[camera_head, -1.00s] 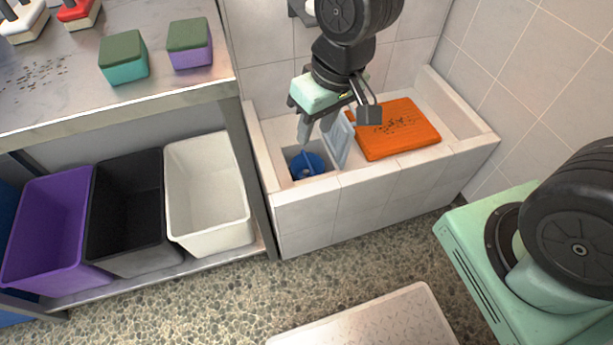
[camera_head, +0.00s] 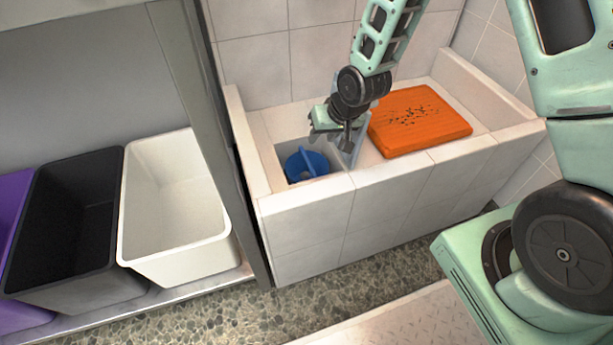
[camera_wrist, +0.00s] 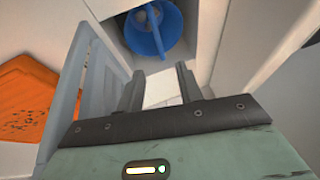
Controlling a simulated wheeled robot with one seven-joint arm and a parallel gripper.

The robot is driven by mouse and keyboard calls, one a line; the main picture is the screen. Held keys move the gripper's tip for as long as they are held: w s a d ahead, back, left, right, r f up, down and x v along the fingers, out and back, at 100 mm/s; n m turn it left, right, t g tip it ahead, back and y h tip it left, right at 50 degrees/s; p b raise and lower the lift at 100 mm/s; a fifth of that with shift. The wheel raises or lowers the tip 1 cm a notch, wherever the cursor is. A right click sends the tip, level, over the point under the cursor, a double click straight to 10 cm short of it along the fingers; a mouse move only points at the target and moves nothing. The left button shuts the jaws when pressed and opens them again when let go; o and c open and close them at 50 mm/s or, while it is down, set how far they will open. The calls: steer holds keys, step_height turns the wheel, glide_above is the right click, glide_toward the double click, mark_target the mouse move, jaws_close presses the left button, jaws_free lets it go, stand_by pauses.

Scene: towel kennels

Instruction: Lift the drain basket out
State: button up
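The blue drain basket (camera_head: 306,165) sits down in a square well at the left end of the tiled tub (camera_head: 310,232). A bar handle crosses its top. In the wrist view the basket (camera_wrist: 152,22) is at the top, beyond my fingertips, with its handle pointing toward me. My gripper (camera_head: 331,138) is above the well's right rear side, apart from the basket. In the wrist view my gripper (camera_wrist: 160,75) has its two fingers spread, with only pale surface showing between them. A grey-blue slatted panel (camera_head: 357,148) stands upright along the well's right side, close beside my gripper.
An orange mat or slab (camera_head: 418,120) with dark specks lies in the tub, right of the panel. White (camera_head: 172,200), black (camera_head: 70,225) and purple (camera_head: 12,230) bins stand on a low shelf at left.

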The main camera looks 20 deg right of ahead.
mark_target(306, 158)
steer(key=b+x, duration=0.5)
steer(key=x, duration=0.6)
steer(key=shift+f, duration=0.15)
steer(key=b+x, duration=0.3)
steer(key=x, duration=0.2)
steer(key=shift+s+d+f+b, duration=0.1)
steer(key=shift+s+f+b, duration=0.05)
steer(key=shift+f+b, duration=0.15)
steer(key=shift+r, duration=0.1)
jaws_close()
